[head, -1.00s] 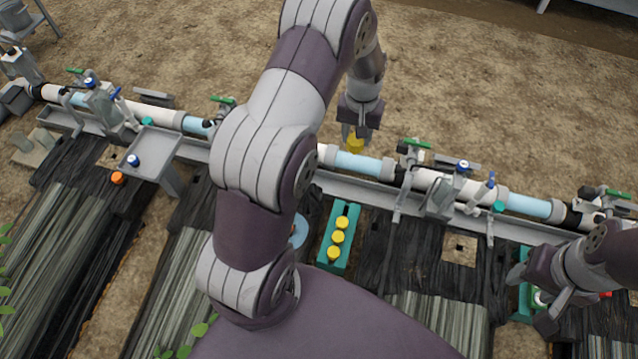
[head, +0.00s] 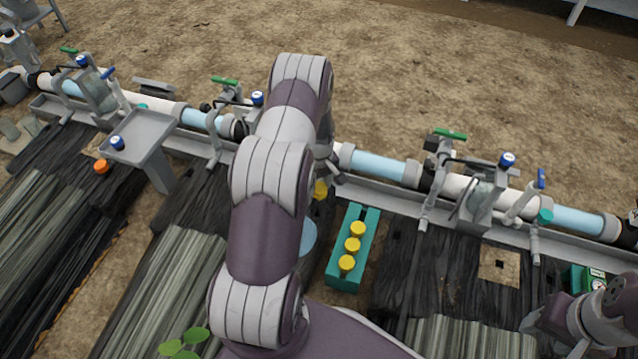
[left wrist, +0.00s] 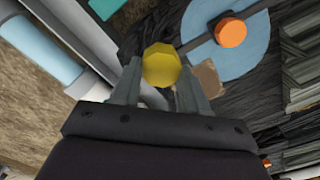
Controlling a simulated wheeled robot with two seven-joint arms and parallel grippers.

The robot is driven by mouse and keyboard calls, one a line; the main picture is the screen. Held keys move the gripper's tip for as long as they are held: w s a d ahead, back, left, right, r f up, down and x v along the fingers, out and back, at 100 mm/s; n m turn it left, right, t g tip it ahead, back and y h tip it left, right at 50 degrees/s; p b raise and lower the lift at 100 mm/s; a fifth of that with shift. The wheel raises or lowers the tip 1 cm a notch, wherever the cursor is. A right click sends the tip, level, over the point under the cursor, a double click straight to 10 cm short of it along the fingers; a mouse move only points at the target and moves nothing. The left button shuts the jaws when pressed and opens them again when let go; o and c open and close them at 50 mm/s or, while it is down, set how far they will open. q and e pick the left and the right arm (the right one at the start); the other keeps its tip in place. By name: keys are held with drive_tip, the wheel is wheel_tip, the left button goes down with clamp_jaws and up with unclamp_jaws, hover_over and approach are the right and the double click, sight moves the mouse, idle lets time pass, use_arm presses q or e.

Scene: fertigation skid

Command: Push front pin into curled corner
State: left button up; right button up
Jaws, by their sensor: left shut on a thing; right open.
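My left gripper (left wrist: 157,85) is shut on a yellow pin (left wrist: 161,66), whose head shows between the fingers in the left wrist view. In the head view this pin (head: 320,189) is partly behind my left arm, on the near side of the pipe and trough. I cannot make out a curled corner clearly. My right gripper (head: 533,320) is open at the lower right.
A blue disc (left wrist: 238,58) with an orange knob (left wrist: 230,32) lies beside the held pin. The long pipe (head: 380,165) with valves crosses behind. A grey tray stand (head: 150,130) is at left. A tan square (head: 510,270) with a dark hole lies right. A teal gauge box (head: 584,279) is near my right gripper.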

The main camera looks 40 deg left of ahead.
use_arm(q)
wheel_tip(320, 180, down, 7)
drive_tip(key=b, duration=0.5)
drive_tip(key=shift+b, duration=0.4)
drive_tip(key=shift+f+b, duration=0.35)
drive_tip(key=shift+f, duration=0.45)
drive_tip(key=shift+p, duration=0.3)
drive_tip(key=shift+f, duration=0.2)
drive_tip(key=shift+f+b, duration=0.35)
drive_tip(key=shift+f, duration=0.05)
drive_tip(key=o, duration=1.1)
